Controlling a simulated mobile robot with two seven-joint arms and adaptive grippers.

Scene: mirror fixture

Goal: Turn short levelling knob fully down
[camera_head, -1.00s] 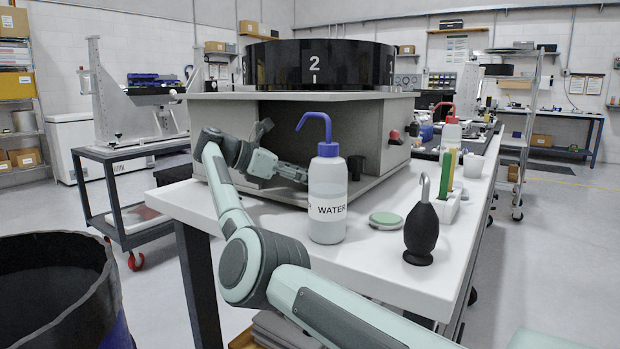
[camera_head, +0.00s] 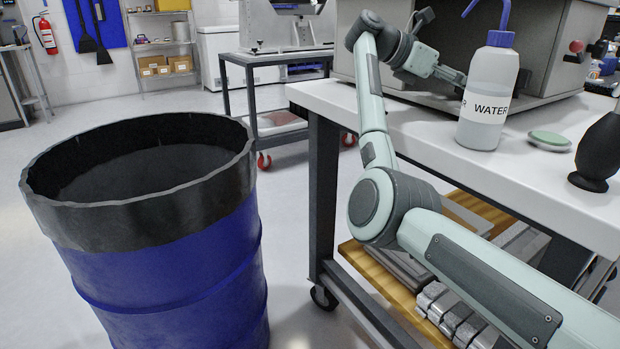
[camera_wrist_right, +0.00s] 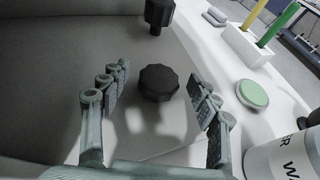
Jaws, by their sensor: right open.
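In the right wrist view a black scalloped knob (camera_wrist_right: 159,82) sits on the grey base plate, between the spread fingers of my right gripper (camera_wrist_right: 163,80). The fingers stand apart from it on both sides. A second black knob (camera_wrist_right: 158,14) at the top of that view shows a stem below its head. The first is seen from above, so its height is hard to judge. In the head view my right gripper (camera_head: 452,76) reaches into the fixture (camera_head: 540,50), its tip partly hidden behind the water bottle; no knob shows clearly there. My left gripper is not in view.
The water bottle (camera_head: 487,92) stands close to my right gripper on the white table (camera_head: 540,165). A green-topped disc (camera_head: 549,140) and a black bulb blower (camera_head: 598,152) stand to its right. A blue drum (camera_head: 180,270) stands on the floor at left.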

